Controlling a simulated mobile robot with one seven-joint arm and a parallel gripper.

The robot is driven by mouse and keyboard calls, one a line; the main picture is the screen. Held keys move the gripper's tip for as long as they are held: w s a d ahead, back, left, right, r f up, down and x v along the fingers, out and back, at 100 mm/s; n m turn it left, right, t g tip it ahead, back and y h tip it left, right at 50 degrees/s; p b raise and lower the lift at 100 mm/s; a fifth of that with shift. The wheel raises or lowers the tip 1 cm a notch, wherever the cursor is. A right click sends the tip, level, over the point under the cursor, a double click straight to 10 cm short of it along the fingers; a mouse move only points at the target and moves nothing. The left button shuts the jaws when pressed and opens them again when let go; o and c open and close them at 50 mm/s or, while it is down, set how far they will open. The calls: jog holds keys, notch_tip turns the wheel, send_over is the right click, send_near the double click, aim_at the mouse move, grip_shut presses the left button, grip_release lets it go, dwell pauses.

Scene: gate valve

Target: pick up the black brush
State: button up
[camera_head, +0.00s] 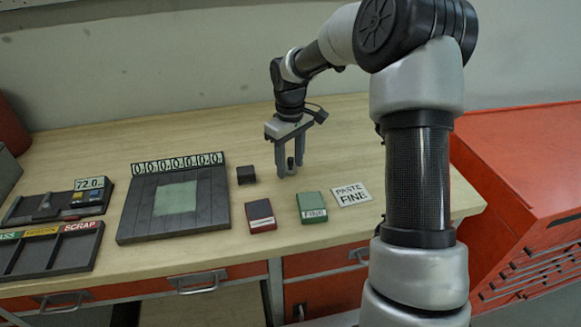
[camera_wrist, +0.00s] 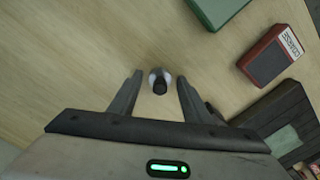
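The black brush (camera_wrist: 159,84) shows in the wrist view as a small upright dark knob with a pale round part around it, seen from above. In the head view it is a small dark shape (camera_head: 290,163) between the fingers, partly hidden by them. My gripper (camera_head: 288,171) points down over the wooden bench and is open. In the wrist view its two fingers (camera_wrist: 159,77) stand left and right of the brush, with a gap on each side.
A small black block (camera_head: 246,175) stands left of my gripper. A red box (camera_head: 261,216), a green box (camera_head: 312,207) and a "PASTE FINE" card (camera_head: 351,194) lie in front. A dark grey board (camera_head: 140,211) is further left. Bare bench lies behind my gripper.

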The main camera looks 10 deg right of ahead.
aim_at(290, 158)
grip_shut()
notch_tip(290, 158, up, 10)
jog(key=shift+r+p, duration=0.1)
jog(key=shift+p, duration=0.3)
jog(key=shift+c, duration=2)
grip_release()
jog(key=c, duration=0.4)
